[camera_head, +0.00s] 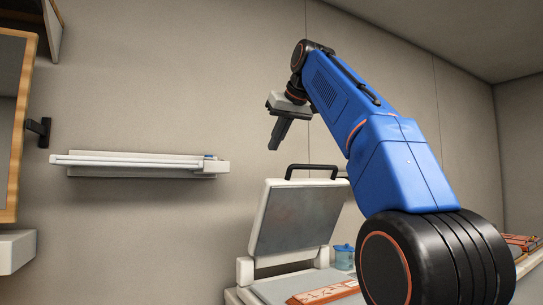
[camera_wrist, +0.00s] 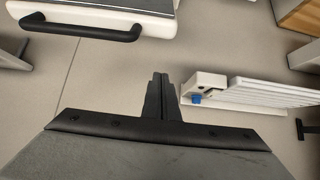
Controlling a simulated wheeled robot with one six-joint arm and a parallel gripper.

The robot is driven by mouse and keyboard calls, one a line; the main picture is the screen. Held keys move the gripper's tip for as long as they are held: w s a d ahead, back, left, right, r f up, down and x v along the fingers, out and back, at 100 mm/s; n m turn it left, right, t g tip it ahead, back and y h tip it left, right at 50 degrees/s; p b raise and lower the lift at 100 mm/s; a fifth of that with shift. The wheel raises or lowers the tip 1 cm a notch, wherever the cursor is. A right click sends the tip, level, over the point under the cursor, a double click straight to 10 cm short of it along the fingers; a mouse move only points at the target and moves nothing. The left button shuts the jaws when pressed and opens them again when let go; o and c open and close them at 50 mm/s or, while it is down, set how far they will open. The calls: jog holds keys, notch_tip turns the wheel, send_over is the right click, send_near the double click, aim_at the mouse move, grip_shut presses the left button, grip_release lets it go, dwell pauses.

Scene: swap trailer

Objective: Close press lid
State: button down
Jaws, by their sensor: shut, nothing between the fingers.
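The press lid (camera_head: 298,217) stands raised and tilted back, with a grey plate on its inner side and a black bar handle (camera_head: 312,168) along its top edge. The press base (camera_head: 272,288) lies below it, partly cut off by the frame's bottom edge. My gripper (camera_head: 277,142) is shut and empty, above and a little left of the handle, apart from it. In the wrist view my gripper (camera_wrist: 161,80) points at the wall, and the lid (camera_wrist: 100,12) with its handle (camera_wrist: 82,30) shows at the top left.
A white wall rack (camera_head: 140,165) with slim bars is on the wall at left; it also shows in the wrist view (camera_wrist: 245,95). An orange-red patterned flat piece (camera_head: 325,294) lies at the press. A blue jar (camera_head: 344,257) stands behind it. The wall between rack and lid is clear.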

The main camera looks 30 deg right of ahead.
aim_at(271, 178)
jog(key=x, duration=0.8)
jog(key=shift+w+f, duration=0.3)
jog(key=shift+s+f, duration=0.1)
jog(key=shift+f, duration=0.15)
jog(key=shift+s+f, duration=0.35)
jog(key=shift+s, duration=0.55)
jog(key=shift+s+f, duration=0.4)
jog(key=shift+s, duration=0.25)
jog(key=shift+s, duration=0.15)
